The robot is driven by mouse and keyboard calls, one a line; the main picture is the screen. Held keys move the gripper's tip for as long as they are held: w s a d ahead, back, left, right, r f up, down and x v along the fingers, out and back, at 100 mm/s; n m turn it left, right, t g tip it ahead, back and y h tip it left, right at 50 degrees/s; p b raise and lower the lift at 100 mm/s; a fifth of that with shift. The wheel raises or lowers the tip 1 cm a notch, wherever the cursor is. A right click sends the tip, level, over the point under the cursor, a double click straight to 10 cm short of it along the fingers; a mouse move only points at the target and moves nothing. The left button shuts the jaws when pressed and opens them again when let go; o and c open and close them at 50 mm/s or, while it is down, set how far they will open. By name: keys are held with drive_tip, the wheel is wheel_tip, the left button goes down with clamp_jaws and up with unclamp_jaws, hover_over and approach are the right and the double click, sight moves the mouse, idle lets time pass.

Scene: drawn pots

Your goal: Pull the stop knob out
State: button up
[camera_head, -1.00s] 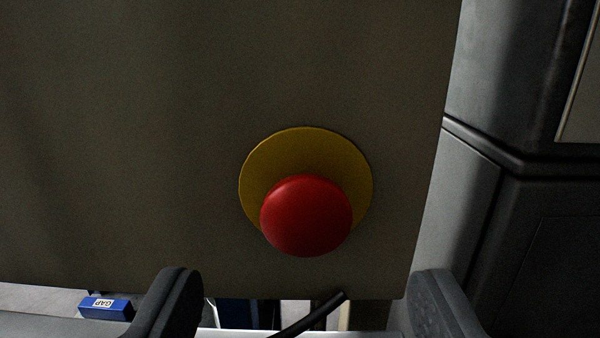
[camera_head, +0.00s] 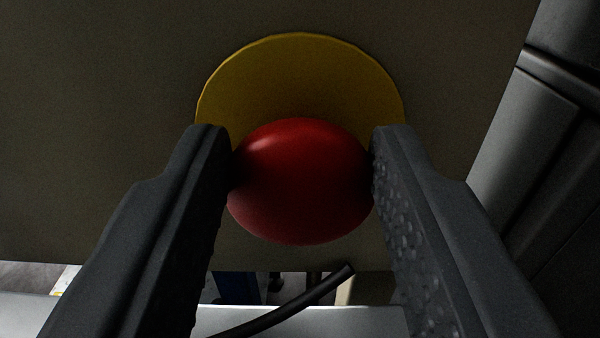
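The stop knob (camera_head: 300,185) is a round red mushroom head in front of a yellow disc (camera_head: 300,75) on a dark grey-brown panel. My gripper (camera_head: 301,160) has one dark finger on each side of the knob, and both fingertips meet its sides. It is shut on the knob, with the red head filling the space between the fingertips. The knob's stem is hidden behind the head, and the lower part of the disc is covered by the head and fingers.
The flat panel (camera_head: 100,120) fills most of the view. A dark grey casing (camera_head: 545,150) stands close beyond its right edge. A black cable (camera_head: 290,305) shows below the panel, in front of a pale surface.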

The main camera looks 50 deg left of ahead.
clamp_jaws()
drive_tip(key=shift+s+d+r+p, duration=0.2)
drive_tip(key=shift+s+d+p, duration=0.15)
drive_tip(key=shift+p, duration=0.55)
drive_tip(key=shift+d, duration=0.2)
drive_tip(key=shift+s+f, duration=0.1)
drive_tip(key=shift+f, duration=0.2)
drive_tip(key=o, duration=0.9)
unclamp_jaws()
drive_tip(key=shift+d+r, duration=0.1)
drive_tip(key=shift+d, duration=0.05)
drive_tip(key=shift+s, duration=0.1)
